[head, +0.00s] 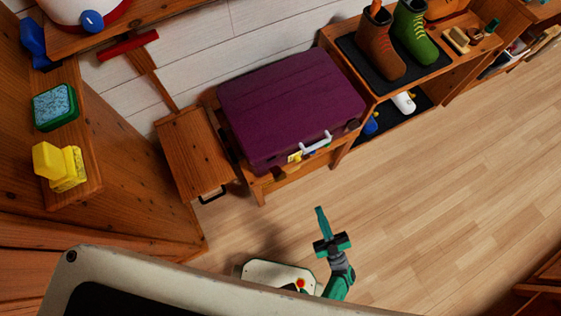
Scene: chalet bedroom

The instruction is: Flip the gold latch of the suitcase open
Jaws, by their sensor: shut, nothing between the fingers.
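The purple suitcase (290,100) lies flat and closed on a low wooden stand. A white handle (317,143) is on its front side. A small gold-yellow patch, seemingly the latch (295,157), shows just left of the handle near the front edge. It is too small to tell how its flap sits. My gripper (319,209) is shut and empty, in front of the suitcase in the picture and apart from it. Its narrow fingers point up the picture toward the suitcase's front side.
A wooden cabinet with a dark handle (200,155) stands left of the suitcase. A wooden rack on the right holds brown boots (381,48) and green boots (411,35) on a dark mat. A sponge (54,106) sits on the left shelf. The floor (440,170) at right is clear.

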